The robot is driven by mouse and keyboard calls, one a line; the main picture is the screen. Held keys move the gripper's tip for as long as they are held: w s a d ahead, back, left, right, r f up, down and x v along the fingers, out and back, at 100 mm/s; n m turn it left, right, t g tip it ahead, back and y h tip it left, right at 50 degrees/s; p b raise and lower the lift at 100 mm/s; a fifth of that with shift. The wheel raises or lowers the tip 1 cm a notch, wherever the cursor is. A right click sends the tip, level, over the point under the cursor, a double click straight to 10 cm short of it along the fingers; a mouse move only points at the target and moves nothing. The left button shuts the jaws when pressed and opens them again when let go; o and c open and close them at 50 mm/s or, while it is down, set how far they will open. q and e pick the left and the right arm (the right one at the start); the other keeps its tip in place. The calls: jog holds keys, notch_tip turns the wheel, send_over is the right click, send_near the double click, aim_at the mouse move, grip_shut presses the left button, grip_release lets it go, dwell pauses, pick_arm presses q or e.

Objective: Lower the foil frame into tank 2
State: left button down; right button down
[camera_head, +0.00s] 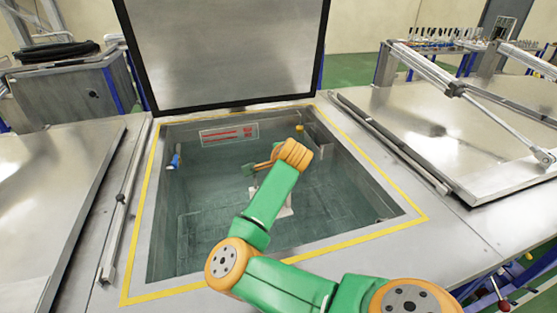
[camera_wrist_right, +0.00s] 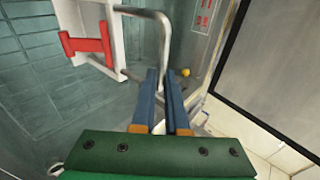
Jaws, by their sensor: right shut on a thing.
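The open tank (camera_head: 190,225) is in the middle of the head view, edged by a yellow line, with its lid (camera_head: 225,45) raised behind it. I see no readable number on it. My right arm reaches down into the opening. In the wrist view my right gripper (camera_wrist_right: 161,72) is shut on the bent metal handle of the foil frame (camera_wrist_right: 133,56). The frame's white body and a red H-shaped piece (camera_wrist_right: 87,45) show beyond the fingers at upper left. In the head view a pale part of the frame (camera_head: 285,209) shows beside my arm, which hides much of it.
A red-marked sign (camera_head: 228,134) is on the tank's back wall. A blue and white fitting (camera_head: 174,160) is at the left wall, a yellow piece (camera_head: 300,128) at the back right. Metal lids (camera_head: 40,190) lie on both sides, with struts (camera_head: 430,70) at right.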

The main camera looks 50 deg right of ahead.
notch_tip(320, 180, down, 10)
jog(key=b, duration=0.5)
jog(key=shift+f, duration=0.2)
jog(key=shift+f+b, duration=0.5)
jog(key=c, duration=0.8)
grip_release()
jog(key=shift+r, duration=0.1)
jog(key=shift+c, duration=0.2)
jog(key=s+a+r+p, duration=0.1)
jog(key=s+r+p, duration=0.1)
jog(key=r+p, duration=0.4)
jog(key=s+a+r+p, duration=0.2)
jog(key=r+p, duration=0.4)
jog(key=r, duration=0.4)
jog(key=shift+s+a+r+p, duration=0.15)
jog(key=shift+s+r+p, duration=0.1)
jog(key=shift+p, duration=0.1)
